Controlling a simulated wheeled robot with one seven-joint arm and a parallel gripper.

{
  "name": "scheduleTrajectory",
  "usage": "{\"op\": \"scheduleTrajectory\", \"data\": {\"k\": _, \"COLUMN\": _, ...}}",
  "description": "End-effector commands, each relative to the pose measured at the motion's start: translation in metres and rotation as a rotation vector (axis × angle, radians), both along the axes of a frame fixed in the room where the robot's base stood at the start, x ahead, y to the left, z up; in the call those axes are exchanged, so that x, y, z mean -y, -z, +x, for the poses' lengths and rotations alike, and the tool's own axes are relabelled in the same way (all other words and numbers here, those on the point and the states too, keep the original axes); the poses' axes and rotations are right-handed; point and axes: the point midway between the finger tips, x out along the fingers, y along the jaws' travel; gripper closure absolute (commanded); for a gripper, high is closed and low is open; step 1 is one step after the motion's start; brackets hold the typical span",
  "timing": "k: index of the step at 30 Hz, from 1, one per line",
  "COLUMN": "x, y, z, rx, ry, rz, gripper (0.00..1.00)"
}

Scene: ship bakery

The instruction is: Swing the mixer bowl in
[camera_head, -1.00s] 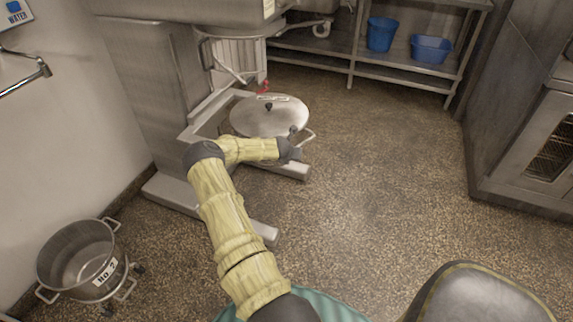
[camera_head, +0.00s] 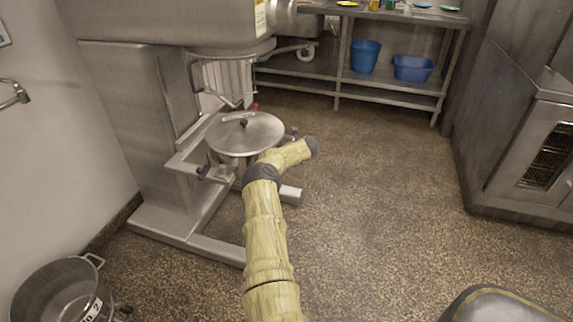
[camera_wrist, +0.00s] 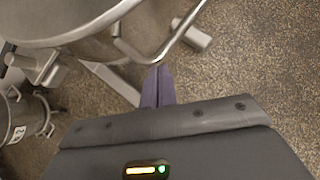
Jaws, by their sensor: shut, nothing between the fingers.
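The mixer bowl shows in the head view as a round metal lid (camera_head: 262,128) with a black knob, low in front of the mixer column (camera_head: 160,140) and between its floor legs. In the wrist view the bowl's side (camera_wrist: 95,48) fills the top left, with a bent metal handle (camera_wrist: 183,30) on its right. My gripper (camera_wrist: 158,70) is shut and empty, its fingertips at the lower bend of that handle; I cannot tell whether they touch. In the head view the fingers are hidden behind my wrist.
A steel pot (camera_head: 50,290) marked No 2 stands at bottom left. A shelf rack (camera_head: 345,85) with blue tubs (camera_head: 364,56) is at the back. An oven (camera_head: 535,150) stands at right. The floor (camera_head: 390,190) between is clear.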

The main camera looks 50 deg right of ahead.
Motion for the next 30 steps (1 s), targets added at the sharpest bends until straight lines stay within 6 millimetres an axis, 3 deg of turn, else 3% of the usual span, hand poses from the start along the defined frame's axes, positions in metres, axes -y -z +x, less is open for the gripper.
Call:
{"op": "scheduleTrajectory", "data": {"k": 21, "x": 0.002, "y": -0.003, "z": 0.013, "rx": 0.008, "ry": -0.009, "rz": -0.004, "gripper": 1.0}}
{"op": "scheduleTrajectory", "data": {"k": 30, "x": 0.0, "y": -0.007, "z": 0.008, "rx": 0.009, "ry": -0.008, "rz": -0.004, "gripper": 1.0}}
